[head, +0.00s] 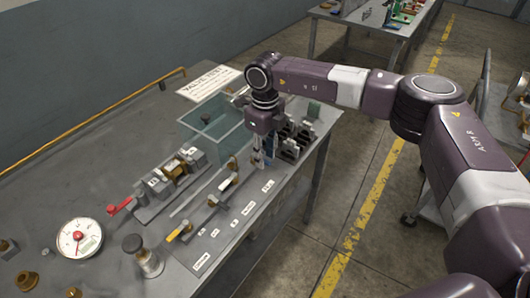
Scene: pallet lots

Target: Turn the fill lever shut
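I cannot read which lever is marked fill. A yellow-handled lever (179,231) sits near the front edge of the grey bench (92,181). A red-handled lever (119,206) sits at the left end of a clamp fixture (152,199) that holds a brass valve (175,170). Another small lever with a brass-coloured body (228,182) lies between the yellow lever and my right gripper. My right gripper (264,163) points down above the bench, right of the clear tank (228,143). Its fingers are small, and their gap is unclear. My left gripper is out of view.
A white dial gauge (79,238) and a black-knobbed post (140,256) stand at the left. Several small labels line the front edge. Dark slotted blocks (291,141) stand right of my gripper. A "VALVE TEST" sign (210,83) lies behind the tank.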

